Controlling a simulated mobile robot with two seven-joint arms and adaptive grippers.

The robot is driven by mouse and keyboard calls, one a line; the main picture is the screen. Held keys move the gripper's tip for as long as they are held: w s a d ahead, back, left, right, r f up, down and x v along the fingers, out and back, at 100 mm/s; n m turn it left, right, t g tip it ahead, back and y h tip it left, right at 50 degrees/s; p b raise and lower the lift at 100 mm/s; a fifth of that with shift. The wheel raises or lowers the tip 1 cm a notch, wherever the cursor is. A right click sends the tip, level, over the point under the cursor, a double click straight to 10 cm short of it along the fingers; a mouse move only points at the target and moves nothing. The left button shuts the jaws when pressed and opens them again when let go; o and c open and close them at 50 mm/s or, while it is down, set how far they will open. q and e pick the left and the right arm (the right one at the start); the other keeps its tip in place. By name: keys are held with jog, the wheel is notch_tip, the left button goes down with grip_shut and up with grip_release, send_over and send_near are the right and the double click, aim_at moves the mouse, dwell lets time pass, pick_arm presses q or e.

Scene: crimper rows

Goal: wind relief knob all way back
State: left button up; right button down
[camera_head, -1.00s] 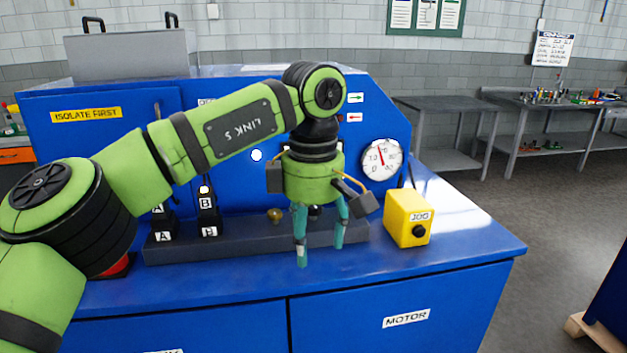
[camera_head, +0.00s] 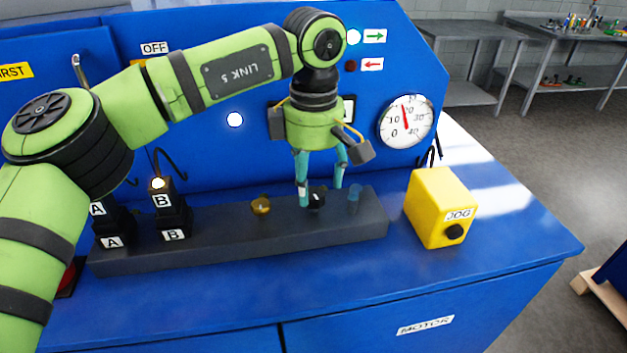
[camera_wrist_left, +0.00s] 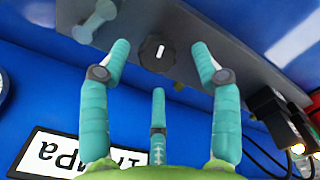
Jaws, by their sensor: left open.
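A black round knob with a white pointer line (camera_head: 317,199), which I take for the relief knob, sits on the dark grey block (camera_head: 230,235). It also shows in the left wrist view (camera_wrist_left: 157,53), its pointer line roughly along the picture's height. My left gripper (camera_head: 321,193) hangs fingers down above the block. In the left wrist view my left gripper (camera_wrist_left: 160,62) is open, with three teal fingers spread around the knob and gaps on each side. I cannot tell exactly how high the tips are. My right gripper is not in view.
Connectors marked A and B (camera_head: 171,212) stand at the block's left. A yellow JOG box (camera_head: 439,207) is at right, below a gauge (camera_head: 406,121).

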aim_at(317, 196)
pick_arm(q)
notch_tip(317, 196, down, 2)
jog(key=shift+w+f, duration=0.1)
jog(key=shift+w, duration=0.05)
jog(key=shift+w+f, duration=0.1)
jog(key=shift+f, duration=0.1)
jog(key=c, duration=1.1)
jog(key=shift+c, duration=0.2)
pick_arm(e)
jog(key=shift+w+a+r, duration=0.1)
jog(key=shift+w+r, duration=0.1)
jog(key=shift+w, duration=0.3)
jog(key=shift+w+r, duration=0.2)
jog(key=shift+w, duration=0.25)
pick_arm(q)
jog(key=shift+f, duration=0.1)
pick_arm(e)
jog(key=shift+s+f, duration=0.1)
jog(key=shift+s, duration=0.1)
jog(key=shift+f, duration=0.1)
